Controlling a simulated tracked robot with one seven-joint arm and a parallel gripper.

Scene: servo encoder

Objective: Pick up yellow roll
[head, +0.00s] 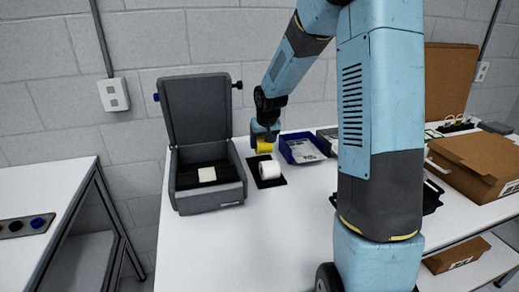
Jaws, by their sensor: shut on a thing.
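The yellow roll (264,146) is in the head view, at the end of my arm, above the back part of the black mat. My gripper (264,137) is shut on the yellow roll; its fingers are small and partly hidden by the wrist. A white roll (269,170) lies on the black mat (263,183) just in front of and below the yellow roll. I cannot tell exactly how high the yellow roll is above the mat.
A grey box with its lid open (210,196) stands left of the mat, with a pale block (207,174) inside. A blue tray (302,148) is close on the right. A cardboard box (476,165) lies further right. The white table's front (240,250) is clear.

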